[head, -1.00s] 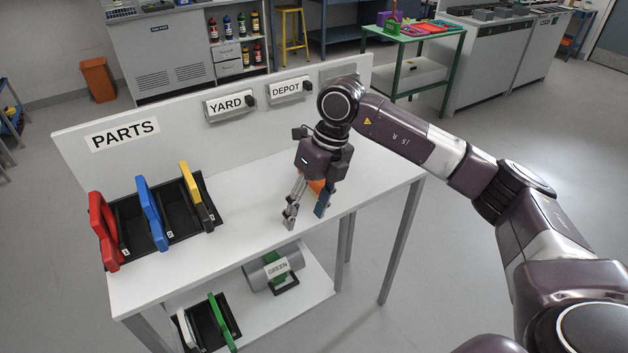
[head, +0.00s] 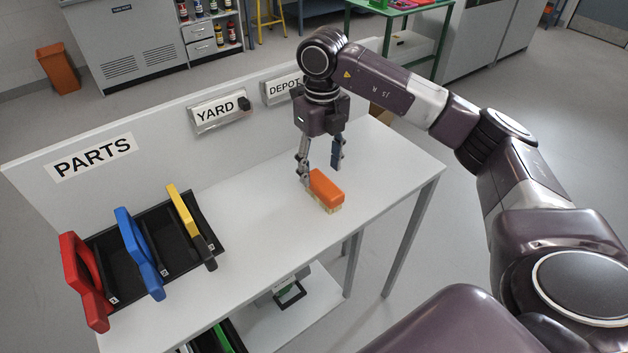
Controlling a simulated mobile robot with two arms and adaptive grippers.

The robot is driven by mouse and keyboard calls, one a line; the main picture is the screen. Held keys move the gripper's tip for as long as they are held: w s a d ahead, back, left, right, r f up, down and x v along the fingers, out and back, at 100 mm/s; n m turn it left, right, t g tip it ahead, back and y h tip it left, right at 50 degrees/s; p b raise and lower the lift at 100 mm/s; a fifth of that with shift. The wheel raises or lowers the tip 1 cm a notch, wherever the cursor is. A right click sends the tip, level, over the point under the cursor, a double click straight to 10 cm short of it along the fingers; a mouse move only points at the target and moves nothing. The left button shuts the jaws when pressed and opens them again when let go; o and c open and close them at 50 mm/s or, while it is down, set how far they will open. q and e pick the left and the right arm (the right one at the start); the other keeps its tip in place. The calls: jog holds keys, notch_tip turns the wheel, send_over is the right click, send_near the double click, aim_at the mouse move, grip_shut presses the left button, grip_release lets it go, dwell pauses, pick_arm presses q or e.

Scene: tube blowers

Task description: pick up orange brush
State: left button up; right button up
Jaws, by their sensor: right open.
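The orange brush (head: 327,188) lies on the right part of the white table (head: 262,228), orange back up, with pale bristles below. My right gripper (head: 321,174) is open, fingers pointing down, just behind and above the brush. One finger is close to the brush's left end and the other hangs behind it; I cannot tell whether either touches it. My left gripper is not in view.
A black rack (head: 177,233) with red (head: 82,278), blue (head: 139,250) and yellow (head: 184,211) handled parts stands on the table's left. A back panel (head: 160,130) with PARTS, YARD and DEPOT signs rises behind. The tabletop between rack and brush is clear.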

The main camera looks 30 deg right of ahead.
jog(key=f, duration=0.2)
jog(key=s+f+p, duration=0.1)
jog(key=shift+s+d+f, duration=0.15)
jog(key=shift+f, duration=0.25)
jog(key=shift+w+f+p, duration=0.2)
jog(key=shift+f+p, duration=0.1)
jog(key=shift+f, duration=1.2)
jog(key=shift+c, duration=0.3)
jog(key=c, duration=0.8)
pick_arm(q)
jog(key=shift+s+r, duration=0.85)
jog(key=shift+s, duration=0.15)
pick_arm(e)
jog(key=c, duration=0.4)
jog(key=shift+c, duration=0.2)
notch_tip(320, 180, up, 14)
jog(key=f+b, duration=0.1)
jog(key=b, duration=0.1)
pick_arm(q)
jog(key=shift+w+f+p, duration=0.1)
jog(key=shift+p, duration=0.8)
pick_arm(e)
notch_tip(320, 180, up, 7)
send_over(325, 184)
jog(key=shift+w, duration=0.2)
